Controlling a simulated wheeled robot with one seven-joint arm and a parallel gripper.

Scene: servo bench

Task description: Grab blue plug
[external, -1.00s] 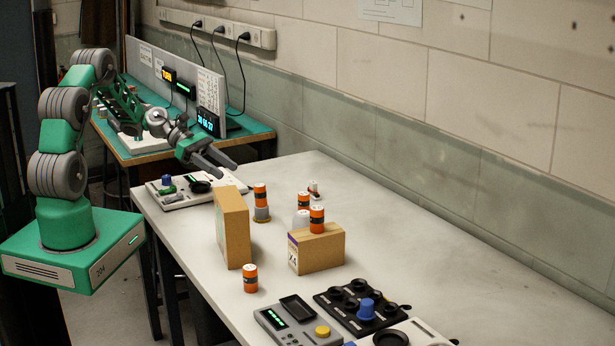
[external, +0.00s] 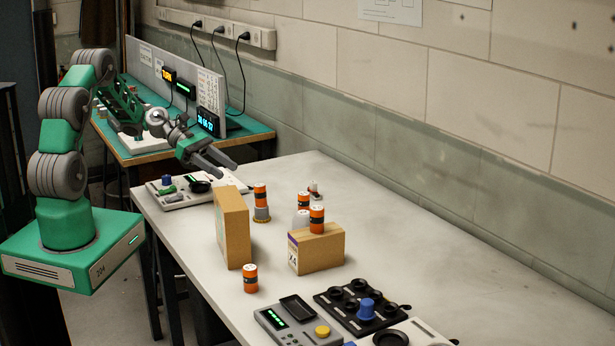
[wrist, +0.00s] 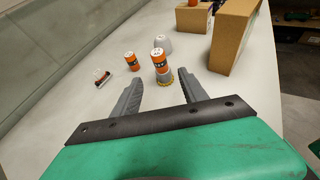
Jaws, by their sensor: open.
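A blue plug (external: 366,308) stands upright in a black socket tray (external: 336,305) at the front of the white table in the external view. Another small blue knob-like piece (external: 167,180) is on the grey-white panel at the table's far left; I cannot tell whether it is a plug. My gripper (external: 230,170) is open and empty, above the far part of the table, well away from the tray. In the wrist view, my gripper (wrist: 160,76) has an orange-and-white cylinder (wrist: 158,57) on a grey, yellow-rimmed base beyond and between its fingers. No blue plug shows there.
A tall cardboard box (external: 235,232) and a low box (external: 322,252) with an orange cylinder on top stand mid-table. Another orange cylinder (external: 250,278) stands near the front left edge. A grey device (external: 292,320) with a yellow button sits beside the tray. The table's right side is clear.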

